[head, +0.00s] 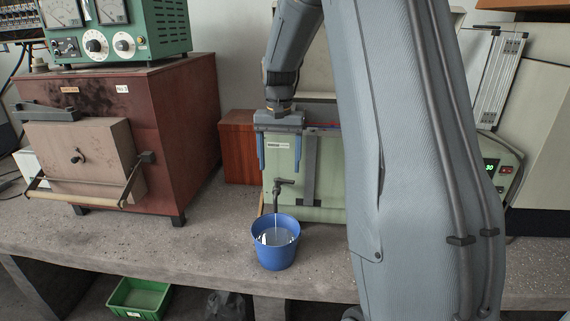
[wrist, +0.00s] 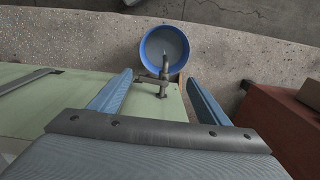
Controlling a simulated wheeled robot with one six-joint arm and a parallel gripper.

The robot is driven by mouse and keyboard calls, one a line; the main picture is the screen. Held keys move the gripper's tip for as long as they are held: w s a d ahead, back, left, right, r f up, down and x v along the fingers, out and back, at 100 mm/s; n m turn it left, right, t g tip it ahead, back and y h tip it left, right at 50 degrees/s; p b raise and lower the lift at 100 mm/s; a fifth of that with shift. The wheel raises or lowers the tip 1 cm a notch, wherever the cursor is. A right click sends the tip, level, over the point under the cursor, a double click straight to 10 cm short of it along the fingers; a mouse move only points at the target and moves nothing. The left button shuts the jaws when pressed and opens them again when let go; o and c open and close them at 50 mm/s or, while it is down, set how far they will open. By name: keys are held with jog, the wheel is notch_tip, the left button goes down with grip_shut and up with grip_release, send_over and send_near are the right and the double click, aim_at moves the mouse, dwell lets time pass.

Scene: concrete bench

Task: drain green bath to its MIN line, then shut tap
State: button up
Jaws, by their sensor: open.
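The green bath (head: 325,190) stands on the bench, partly hidden behind my arm. Its tap (head: 278,187) sticks out low on the front, and a thin stream falls from it into the blue bucket (head: 275,257). The bucket holds some water; the wrist view also shows it (wrist: 148,63) under the tap (wrist: 161,80). A dark vertical strip (head: 309,170) runs down the bath's front; I cannot make out a MIN line or the water level. My gripper (head: 280,170) is open, pointing down above the tap, with a finger to each side and nothing held (wrist: 158,77).
A brown furnace-like box (head: 185,130) with a green meter unit (head: 125,32) on top stands at left. A reddish-brown block (head: 238,150) sits beside the bath. The bucket is close to the bench's front edge. A green crate (head: 138,297) is below the bench.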

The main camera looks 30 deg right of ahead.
aim_at(284, 180)
jog(key=d, duration=0.1)
jog(key=w+r, duration=0.1)
jog(key=w+d+m, duration=0.1)
jog(key=shift+d+r+p, duration=0.25)
jog(key=shift+d+p, duration=0.1)
jog(key=shift+p, duration=0.05)
notch_tip(284, 180, down, 7)
jog(key=p, duration=0.2)
jog(key=shift+f+p, duration=0.15)
jog(key=shift+p, duration=0.15)
jog(key=c, duration=1)
jog(key=shift+w+n, duration=0.1)
jog(key=shift+n, duration=0.7)
jog(key=shift+c, duration=0.2)
jog(key=o, duration=1)
